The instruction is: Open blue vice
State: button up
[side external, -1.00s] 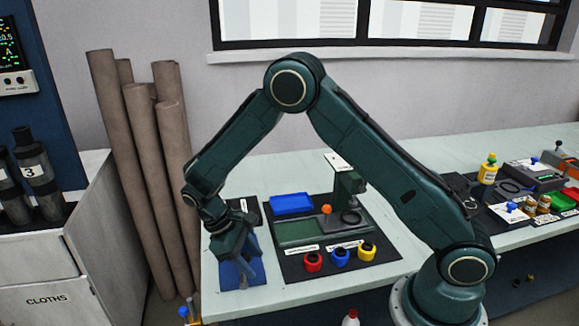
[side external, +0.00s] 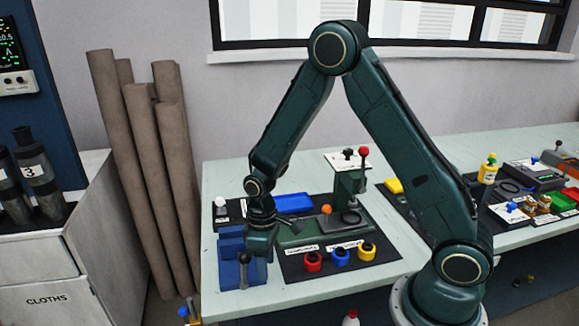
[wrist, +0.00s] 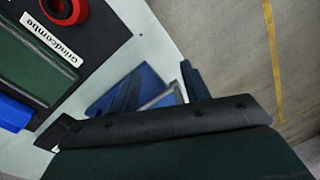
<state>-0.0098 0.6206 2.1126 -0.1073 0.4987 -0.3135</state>
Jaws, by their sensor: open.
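The blue vice (side external: 230,274) stands at the near left corner of the pale bench, with its grey handle (side external: 244,268) on the front. My gripper (side external: 262,243) hangs beside the vice's right side, close to the handle; I cannot tell whether they touch. In the wrist view the vice (wrist: 142,82) lies beyond my gripper, with a grey bar (wrist: 162,98) partly hidden behind it. My gripper is open, and I see nothing held in it.
A dark mat right of the vice holds a green machine (side external: 300,233), a blue tray (side external: 294,203) and red (side external: 313,262), blue (side external: 340,257) and yellow (side external: 367,251) round parts. The bench's front edge is close to the vice.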

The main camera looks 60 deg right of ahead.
notch_tip(320, 180, up, 13)
jog(key=d, duration=0.2)
jog(key=s+r+m+t+h, duration=0.1)
jog(key=s+r+m+t, duration=0.2)
jog(key=s+r, duration=1)
jog(key=shift+s+d+r+t, duration=0.2)
jog(key=shift+s+r+t, duration=0.15)
jog(key=shift+t, duration=0.75)
dwell(0.4)
